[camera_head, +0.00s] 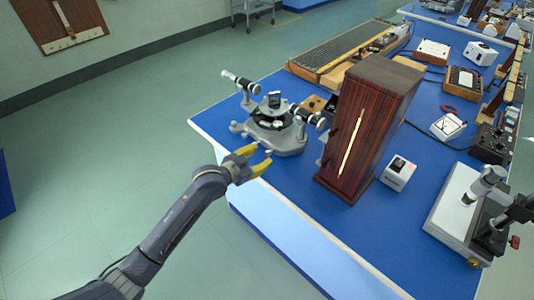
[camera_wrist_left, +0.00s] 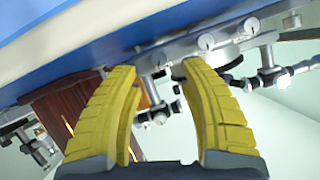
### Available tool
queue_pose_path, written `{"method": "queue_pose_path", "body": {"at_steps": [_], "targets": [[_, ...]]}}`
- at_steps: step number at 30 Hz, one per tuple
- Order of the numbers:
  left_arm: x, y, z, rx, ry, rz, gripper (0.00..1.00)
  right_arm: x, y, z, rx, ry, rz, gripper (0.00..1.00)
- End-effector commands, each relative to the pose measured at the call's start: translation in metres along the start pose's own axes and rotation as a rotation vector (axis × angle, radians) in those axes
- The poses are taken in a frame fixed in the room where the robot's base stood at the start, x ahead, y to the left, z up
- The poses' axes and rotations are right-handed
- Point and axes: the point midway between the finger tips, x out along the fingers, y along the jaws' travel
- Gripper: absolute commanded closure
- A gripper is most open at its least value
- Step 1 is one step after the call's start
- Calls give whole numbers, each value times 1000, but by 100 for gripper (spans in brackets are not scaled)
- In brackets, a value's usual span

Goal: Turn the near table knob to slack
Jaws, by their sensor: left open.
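The spectrometer (camera_head: 277,137), grey with two black-and-silver tubes and a small central table, stands near the left corner of the blue bench. My left gripper (camera_head: 260,161) has two yellow fingers, open and empty, just in front of its base at the bench edge. I cannot tell which is the near table knob. My right gripper is not in view.
A tall dark wooden box (camera_head: 370,125) with a glowing slit stands right of the spectrometer. A small white box (camera_head: 398,173) sits beside it. Another grey instrument (camera_head: 468,210) is at the right. Open floor lies left of the blue bench (camera_head: 300,190).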

Motion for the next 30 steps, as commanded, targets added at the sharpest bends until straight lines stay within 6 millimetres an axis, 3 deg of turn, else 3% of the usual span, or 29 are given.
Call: {"method": "queue_pose_path", "body": {"at_steps": [6, 12, 26, 30], "targets": [[30, 0, 0, -1, 0, 0, 57, 0, 1, 0, -1, 0, 1, 56], [45, 0, 0, -1, 0, 0, 57, 0, 1, 0, -1, 0, 1, 56], [50, 0, 0, 0, 0, 0, 57, 0, 1, 0, -1, 0, 1, 56], [50, 0, 0, 0, 0, 0, 70, 0, 1, -1, -1, 0, 1, 56]]}}
